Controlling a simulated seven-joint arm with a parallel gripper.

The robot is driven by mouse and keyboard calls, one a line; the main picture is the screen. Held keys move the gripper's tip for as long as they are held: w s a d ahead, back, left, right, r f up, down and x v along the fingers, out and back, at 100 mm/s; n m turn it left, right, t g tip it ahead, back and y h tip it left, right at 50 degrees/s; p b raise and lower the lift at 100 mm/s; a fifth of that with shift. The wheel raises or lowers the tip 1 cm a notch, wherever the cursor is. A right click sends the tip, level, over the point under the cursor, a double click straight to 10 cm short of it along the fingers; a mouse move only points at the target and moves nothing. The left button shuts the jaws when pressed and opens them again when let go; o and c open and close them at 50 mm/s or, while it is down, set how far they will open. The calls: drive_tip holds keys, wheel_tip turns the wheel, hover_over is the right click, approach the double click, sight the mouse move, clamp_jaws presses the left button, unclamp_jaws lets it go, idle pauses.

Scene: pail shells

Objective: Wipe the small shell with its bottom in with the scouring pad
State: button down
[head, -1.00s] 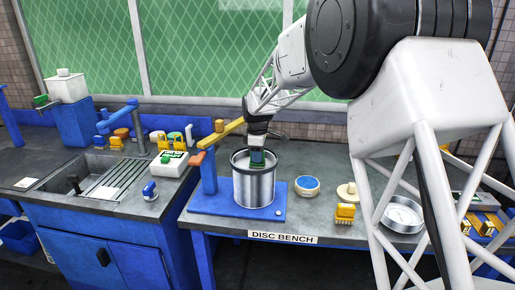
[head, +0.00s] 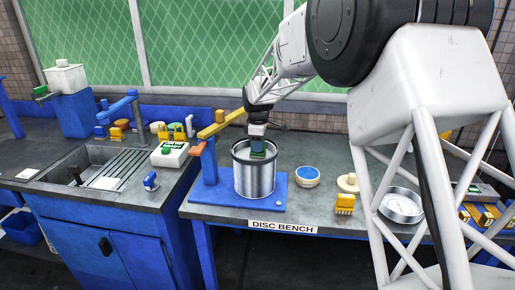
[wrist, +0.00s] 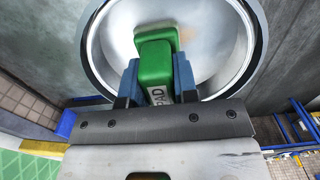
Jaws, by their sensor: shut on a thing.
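The small shell (head: 254,178) is a silver, open-topped metal cylinder with a dark rim, standing upright on a blue base plate (head: 215,196). In the wrist view its bright rim (wrist: 91,60) surrounds a pale inside with a bottom. My gripper (head: 257,140) points down into its mouth from above. My gripper is shut on the scouring pad (wrist: 157,62), a green block with a white lettered side, seen between the blue fingers in the wrist view. The pad is inside the shell's opening. I cannot tell whether it touches the bottom.
A blue post with a yellow arm (head: 222,123) stands just left of the shell. A sink (head: 95,170) is at left.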

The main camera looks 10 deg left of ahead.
drive_tip(key=shift+s+r, duration=0.1)
drive_tip(key=shift+r, duration=3.9)
drive_tip(key=w+d+f+m, duration=0.1)
drive_tip(key=d+f+m, duration=0.2)
drive_tip(key=d+m, duration=0.7)
drive_tip(key=w+d+f+m, duration=0.15)
drive_tip(key=d+m, duration=0.35)
drive_tip(key=d, duration=1.2)
drive_tip(key=s+a+f+n, duration=0.2)
drive_tip(key=s+f+n, duration=0.2)
drive_tip(key=s, duration=0.5)
drive_tip(key=s+a+f+n, duration=0.2)
drive_tip(key=s+f+n, duration=0.2)
drive_tip(key=s, duration=0.5)
drive_tip(key=s+a+f+n, duration=0.3)
drive_tip(key=s+f+n, duration=0.2)
drive_tip(key=s+n, duration=0.2)
drive_tip(key=shift+s, duration=1.15)
drive_tip(key=shift+a+f, duration=0.1)
drive_tip(key=w+a, duration=0.1)
drive_tip(key=w, duration=0.4)
drive_tip(key=w+a+f, duration=0.1)
drive_tip(key=w, duration=0.9)
drive_tip(key=shift+a+f, duration=0.2)
drive_tip(key=shift+a, duration=0.2)
